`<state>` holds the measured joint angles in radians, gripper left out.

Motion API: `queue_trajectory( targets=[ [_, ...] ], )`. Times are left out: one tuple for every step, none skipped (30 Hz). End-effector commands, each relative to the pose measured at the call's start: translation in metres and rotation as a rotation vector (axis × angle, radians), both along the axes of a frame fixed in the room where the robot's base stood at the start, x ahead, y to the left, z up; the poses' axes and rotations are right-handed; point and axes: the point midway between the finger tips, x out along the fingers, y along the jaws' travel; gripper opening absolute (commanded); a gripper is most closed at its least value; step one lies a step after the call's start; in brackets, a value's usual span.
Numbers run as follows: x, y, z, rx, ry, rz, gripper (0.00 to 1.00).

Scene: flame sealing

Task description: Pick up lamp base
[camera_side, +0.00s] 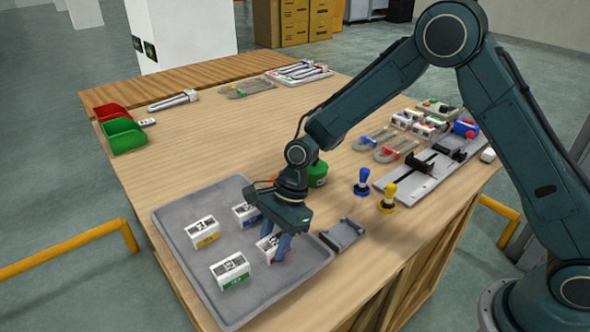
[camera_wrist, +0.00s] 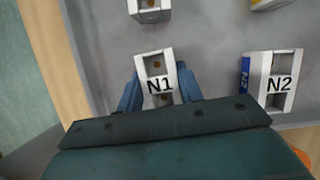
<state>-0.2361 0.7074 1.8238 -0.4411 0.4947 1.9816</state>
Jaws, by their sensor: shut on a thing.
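The lamp bases appear to be the white blocks with black lettering in the grey tray (camera_side: 279,293). The block marked N1 (camera_side: 264,245), with a red label low on its side, is between the fingers of my gripper (camera_side: 277,247). In the wrist view N1 (camera_wrist: 157,84) sits between the two blue fingers (camera_wrist: 159,90), which are shut on its sides. N1 is still at tray level; I cannot tell whether it touches the tray floor. My gripper points down over it and hides part of it in the side view.
Close by in the tray are a blue-labelled block N2 (camera_wrist: 272,82), a yellow-labelled block (camera_side: 202,232) and a green-labelled block (camera_side: 230,270). A grey bracket (camera_side: 343,234) lies right of the tray. A green round object (camera_side: 318,174) stands behind my gripper.

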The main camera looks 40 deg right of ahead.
Motion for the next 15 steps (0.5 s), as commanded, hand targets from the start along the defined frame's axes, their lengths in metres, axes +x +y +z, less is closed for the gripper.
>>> queue_trajectory(
  targets=[
    [0.000, 0.000, 0.001, 0.000, -0.001, 0.000, 0.13],
    [0.000, 0.000, 0.002, 0.000, -0.001, 0.000, 0.13],
    [0.000, 0.000, 0.003, 0.001, -0.001, 0.000, 0.13],
    [0.000, 0.000, 0.004, 0.001, -0.001, 0.001, 0.13],
    [0.000, 0.000, 0.006, 0.001, -0.001, 0.000, 0.13],
    [0.000, 0.000, 0.008, 0.000, -0.001, 0.001, 0.13],
    [0.000, 0.000, 0.010, 0.000, -0.001, 0.001, 0.13],
    [0.001, 0.000, 0.013, 0.001, -0.002, 0.000, 0.13],
    [0.001, 0.000, 0.017, 0.001, -0.003, 0.001, 0.13],
    [0.001, 0.000, 0.021, 0.001, -0.004, 0.000, 0.13],
    [0.001, 0.000, 0.024, 0.001, -0.003, 0.000, 0.13],
    [0.001, 0.000, 0.030, 0.000, -0.003, 0.000, 0.13],
    [0.001, 0.000, 0.035, 0.001, -0.004, -0.001, 0.13],
    [0.001, 0.000, 0.040, 0.001, -0.004, 0.000, 0.13],
    [0.001, 0.000, 0.047, 0.002, -0.004, 0.000, 0.13]
  ],
)
